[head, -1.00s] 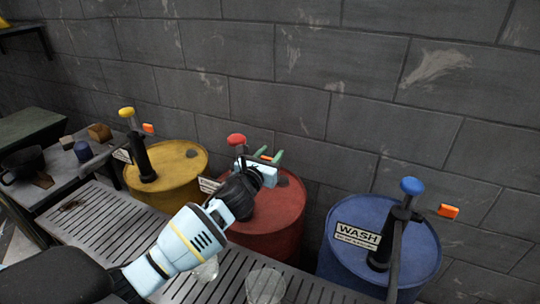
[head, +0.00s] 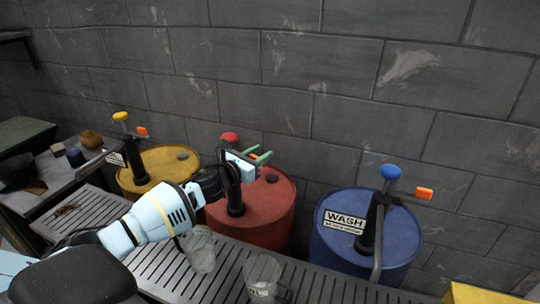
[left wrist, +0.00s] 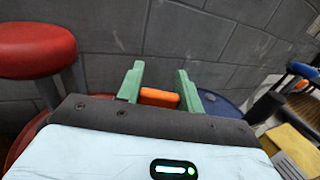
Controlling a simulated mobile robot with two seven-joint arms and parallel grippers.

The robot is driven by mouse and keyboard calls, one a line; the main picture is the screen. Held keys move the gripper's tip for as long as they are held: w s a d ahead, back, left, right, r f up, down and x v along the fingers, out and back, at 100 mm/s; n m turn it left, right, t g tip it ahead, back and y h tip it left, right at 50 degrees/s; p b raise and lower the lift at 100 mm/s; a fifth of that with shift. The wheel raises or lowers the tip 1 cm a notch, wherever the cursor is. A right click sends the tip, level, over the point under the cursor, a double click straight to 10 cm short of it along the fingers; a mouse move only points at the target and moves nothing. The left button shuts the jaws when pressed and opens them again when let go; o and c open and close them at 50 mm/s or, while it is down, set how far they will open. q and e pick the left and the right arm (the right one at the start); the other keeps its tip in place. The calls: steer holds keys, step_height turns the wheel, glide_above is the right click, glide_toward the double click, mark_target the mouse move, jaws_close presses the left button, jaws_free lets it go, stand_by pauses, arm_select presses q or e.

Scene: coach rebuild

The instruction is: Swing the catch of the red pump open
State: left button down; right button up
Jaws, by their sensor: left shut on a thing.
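The red pump stands on a red drum (head: 268,205), with a red knob (head: 229,137) above a black post. The knob also shows large at the left of the left wrist view (left wrist: 36,48). The pump's orange catch (left wrist: 159,97) sits between the green fingers of my left gripper (left wrist: 157,84). In the head view my left gripper (head: 258,156) is at the pump's right side, shut on the catch. The hand hides part of the pump head. My right gripper is in neither view.
A yellow-knobbed pump on a yellow drum (head: 170,165) stands left, a blue-knobbed pump on a blue drum (head: 335,245) right. Clear glasses (head: 200,250) (head: 262,275) stand on the slatted bench (head: 225,282) in front. A block wall (head: 300,100) is close behind.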

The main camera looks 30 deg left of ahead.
arm_select(q)
steer(key=shift+s+f+m+g+h+b, duration=0.1)
steer(key=shift+s+m+g+h+b, duration=0.25)
steer(key=shift+m+h, duration=0.4)
steer(key=shift+s+f+m+g+h+b, duration=0.1)
steer(key=shift+s+m+g+h+b, duration=0.25)
steer(key=shift+h, duration=0.7)
steer(key=shift+s+m+g+h+b, duration=0.1)
steer(key=shift+m+g+h+b, duration=0.1)
steer(key=shift+m+h+b, duration=0.45)
steer(key=shift+h, duration=0.35)
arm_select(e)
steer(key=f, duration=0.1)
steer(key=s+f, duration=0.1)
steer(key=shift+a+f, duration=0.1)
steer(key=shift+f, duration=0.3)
arm_select(q)
steer(key=shift+s+r, duration=0.1)
steer(key=shift+r, duration=0.05)
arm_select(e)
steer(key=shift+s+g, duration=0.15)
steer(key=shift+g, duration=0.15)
arm_select(q)
steer(key=c, duration=0.9)
jaws_free()
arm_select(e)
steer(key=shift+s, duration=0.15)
